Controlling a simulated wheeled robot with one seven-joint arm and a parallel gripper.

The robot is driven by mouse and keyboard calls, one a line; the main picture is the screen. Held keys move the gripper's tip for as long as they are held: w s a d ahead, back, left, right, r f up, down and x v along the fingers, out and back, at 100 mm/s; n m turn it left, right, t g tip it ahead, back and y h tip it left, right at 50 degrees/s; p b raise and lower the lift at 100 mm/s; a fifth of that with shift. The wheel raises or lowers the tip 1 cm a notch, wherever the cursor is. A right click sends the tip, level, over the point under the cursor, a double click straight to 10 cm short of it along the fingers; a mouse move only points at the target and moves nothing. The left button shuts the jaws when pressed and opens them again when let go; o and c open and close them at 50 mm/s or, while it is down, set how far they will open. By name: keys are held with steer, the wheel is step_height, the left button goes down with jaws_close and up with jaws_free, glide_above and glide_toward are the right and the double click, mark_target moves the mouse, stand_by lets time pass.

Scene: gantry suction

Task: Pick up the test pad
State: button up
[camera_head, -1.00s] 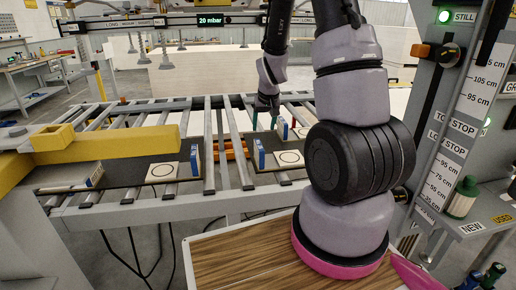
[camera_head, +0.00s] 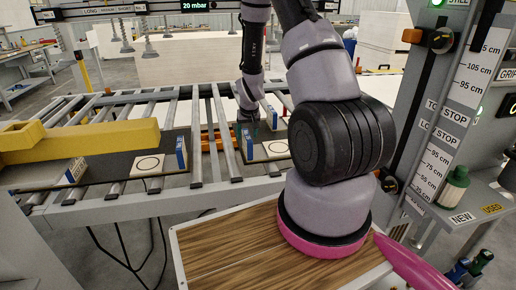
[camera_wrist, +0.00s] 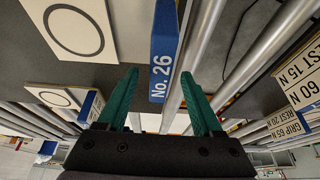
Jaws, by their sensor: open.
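The test pad seems to be a square pale board with a black ring; several alike lie on the conveyor, and I cannot tell which one is meant. One board (camera_head: 275,149) is right of an upright blue tag (camera_head: 247,142); another (camera_head: 148,165) lies further left. In the wrist view a blue tag marked "No. 26" (camera_wrist: 163,50) stands between my green fingers, with a ringed board (camera_wrist: 73,30) to its left. My gripper (camera_wrist: 160,77) is open, its fingers apart on either side of the tag's lower end. In the head view my gripper (camera_head: 248,126) is just behind the blue tag.
A yellow beam (camera_head: 80,141) spans the conveyor's left part. Metal rollers (camera_head: 197,140) lie around the boards. Cards lettered with newton values (camera_wrist: 300,80) stand right in the wrist view. A post with a height scale (camera_head: 440,130) and a green bottle (camera_head: 454,187) are at right.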

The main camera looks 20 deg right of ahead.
steer(key=shift+w+f, duration=0.25)
steer(key=shift+f, duration=0.45)
steer(key=shift+f, duration=0.25)
steer(key=shift+c, duration=0.3)
jaws_close()
stand_by(1.2)
